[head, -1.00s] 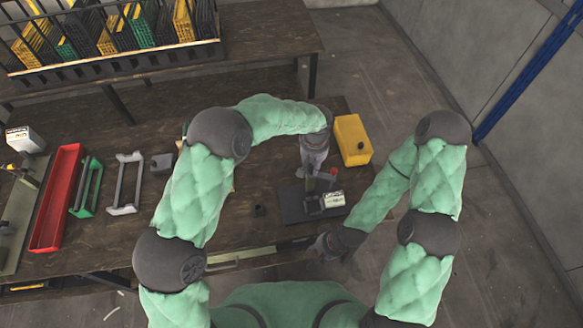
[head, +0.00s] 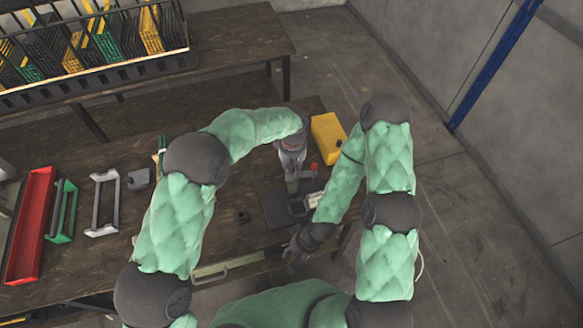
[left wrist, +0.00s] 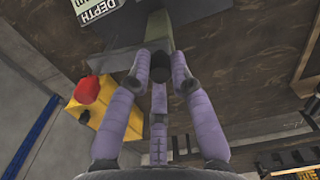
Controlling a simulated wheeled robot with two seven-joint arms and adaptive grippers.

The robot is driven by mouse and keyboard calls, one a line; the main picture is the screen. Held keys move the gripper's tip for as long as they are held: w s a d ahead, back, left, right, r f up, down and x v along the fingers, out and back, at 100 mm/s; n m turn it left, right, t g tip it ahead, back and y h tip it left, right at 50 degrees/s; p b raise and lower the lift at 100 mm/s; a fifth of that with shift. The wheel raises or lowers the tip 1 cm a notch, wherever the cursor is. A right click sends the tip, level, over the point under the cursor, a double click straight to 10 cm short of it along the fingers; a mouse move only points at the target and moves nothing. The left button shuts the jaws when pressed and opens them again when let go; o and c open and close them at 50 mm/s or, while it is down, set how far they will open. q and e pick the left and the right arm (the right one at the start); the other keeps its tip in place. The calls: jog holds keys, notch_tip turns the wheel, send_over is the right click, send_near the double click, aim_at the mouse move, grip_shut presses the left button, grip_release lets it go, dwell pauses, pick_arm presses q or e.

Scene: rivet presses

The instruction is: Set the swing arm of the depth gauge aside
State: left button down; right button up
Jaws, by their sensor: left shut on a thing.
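The depth gauge stands on a dark base plate (head: 272,212) on the bench, with a white-labelled block (head: 314,200) partly hidden by my right arm. Its grey-green swing arm (left wrist: 160,28) runs up the left wrist view and ends in a dark round knob (left wrist: 163,58). My left gripper (left wrist: 164,60) is shut around that knob end. In the head view my left gripper (head: 292,172) reaches down just behind the plate. My right gripper (head: 296,252) hangs low by the bench's front edge; its fingers are too small to read.
A red tray (head: 42,225), a green frame (head: 63,210) and a grey frame (head: 103,203) lie to the left. A small dark block (head: 243,217) sits left of the plate.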

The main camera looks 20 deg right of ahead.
pick_arm(q)
jog(key=c, duration=1.1)
grip_release()
notch_tip(320, 180, up, 12)
